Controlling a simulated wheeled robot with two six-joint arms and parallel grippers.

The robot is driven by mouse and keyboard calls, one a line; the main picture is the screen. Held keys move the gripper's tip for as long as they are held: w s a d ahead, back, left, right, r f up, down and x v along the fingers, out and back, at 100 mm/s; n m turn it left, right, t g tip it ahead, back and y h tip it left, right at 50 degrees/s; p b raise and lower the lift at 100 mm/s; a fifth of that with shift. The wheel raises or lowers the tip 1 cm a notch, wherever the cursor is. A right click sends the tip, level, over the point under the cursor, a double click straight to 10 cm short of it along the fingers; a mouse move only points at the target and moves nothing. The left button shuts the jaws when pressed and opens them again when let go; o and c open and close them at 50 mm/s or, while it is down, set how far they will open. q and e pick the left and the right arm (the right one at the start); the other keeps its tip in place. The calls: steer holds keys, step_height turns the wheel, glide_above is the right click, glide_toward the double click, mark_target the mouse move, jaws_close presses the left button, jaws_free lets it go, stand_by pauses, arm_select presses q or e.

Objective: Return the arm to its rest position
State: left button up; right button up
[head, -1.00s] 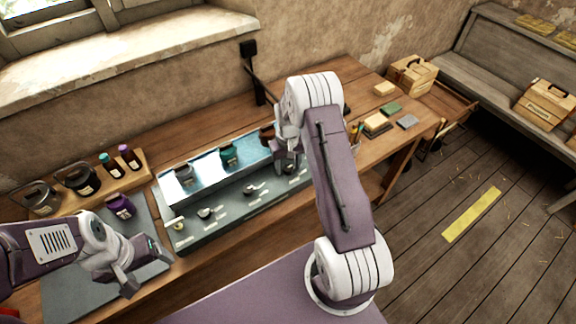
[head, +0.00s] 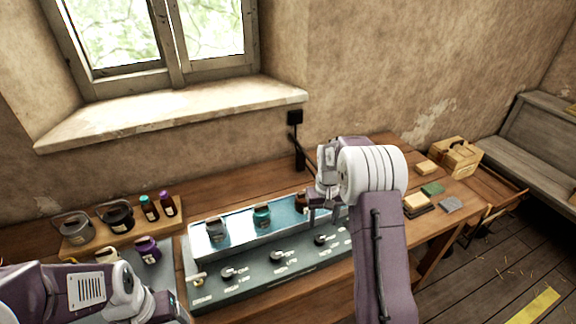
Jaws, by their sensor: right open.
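My right arm rises from the bottom of the head view and bends over the bench. Its gripper (head: 322,198) is open beside the dark brown jar (head: 301,203) at the right end of the shiny tray; whether they touch I cannot tell. My left gripper (head: 158,308) is low at the left, over the grey mat (head: 164,268), partly cut off by the bottom edge. Its fingers are too unclear to judge.
A grey panel with several dark knobs (head: 279,256) lies before the tray. A grey jar (head: 215,230) and teal jar (head: 262,216) stand on the tray. A purple jar (head: 147,250) is near my left arm. Sponges (head: 432,188) and a wooden box (head: 459,158) lie right.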

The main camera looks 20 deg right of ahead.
steer(key=s+a+r+n+t+b, duration=0.1)
steer(key=s+a+r+n, duration=0.1)
steer(key=s+a+r, duration=0.6)
steer(key=s+a+f, duration=0.3)
steer(key=s+f, duration=0.4)
steer(key=s, duration=0.3)
steer(key=shift+s, duration=0.2)
